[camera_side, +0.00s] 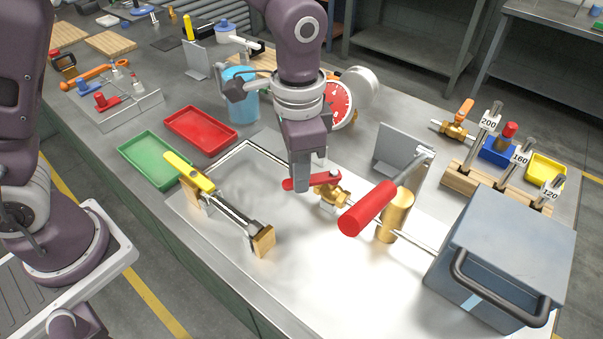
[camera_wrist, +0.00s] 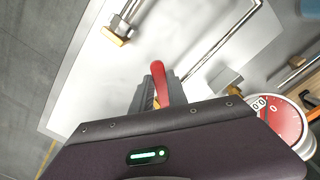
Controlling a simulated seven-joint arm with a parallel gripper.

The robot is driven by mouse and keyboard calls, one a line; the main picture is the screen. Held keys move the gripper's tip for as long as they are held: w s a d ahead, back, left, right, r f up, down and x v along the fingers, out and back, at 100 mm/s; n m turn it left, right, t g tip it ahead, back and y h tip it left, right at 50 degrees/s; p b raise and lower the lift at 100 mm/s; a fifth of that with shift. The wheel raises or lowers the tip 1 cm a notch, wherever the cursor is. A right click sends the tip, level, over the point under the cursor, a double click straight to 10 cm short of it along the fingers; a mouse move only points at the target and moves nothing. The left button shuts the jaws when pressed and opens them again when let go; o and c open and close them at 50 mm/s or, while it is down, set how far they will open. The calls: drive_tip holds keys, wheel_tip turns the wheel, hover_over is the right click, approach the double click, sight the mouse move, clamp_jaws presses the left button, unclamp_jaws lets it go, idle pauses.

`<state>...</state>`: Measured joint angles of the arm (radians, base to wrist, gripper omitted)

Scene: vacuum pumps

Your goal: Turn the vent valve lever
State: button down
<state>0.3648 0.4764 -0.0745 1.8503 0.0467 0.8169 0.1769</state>
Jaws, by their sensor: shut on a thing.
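The red lever (camera_side: 322,179) sits on a brass valve (camera_side: 331,196) near the middle of the bright steel plate. I take this as the vent valve lever. My gripper (camera_side: 301,182) points down over the lever's left part and is shut on it. In the wrist view the red lever (camera_wrist: 159,82) stands between the fingers of my gripper (camera_wrist: 158,92). The fingers hide part of the lever, and the valve body is mostly hidden in the wrist view.
A red-handled tool (camera_side: 367,208) and brass cylinder (camera_side: 396,216) stand close at right. A yellow-handled bar (camera_side: 189,172) lies at left. A red-faced gauge (camera_side: 338,104) is behind my gripper. A grey box (camera_side: 505,255) stands front right. The plate's front is clear.

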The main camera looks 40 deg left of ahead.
drive_tip(key=shift+w+a+m, duration=0.4)
drive_tip(key=shift+w+m, duration=0.4)
drive_tip(key=shift+m, duration=0.95)
drive_tip(key=shift+w+a+m, duration=0.4)
drive_tip(key=shift+w+m, duration=0.45)
drive_tip(key=shift+m, duration=0.95)
drive_tip(key=shift+w+a+m, duration=0.4)
drive_tip(key=shift+w+m, duration=0.4)
drive_tip(key=shift+m, duration=0.95)
drive_tip(key=shift+w, duration=0.1)
drive_tip(key=c, duration=1.3)
unclamp_jaws()
wheel_tip(320, 180, up, 7)
drive_tip(key=shift+r, duration=0.1)
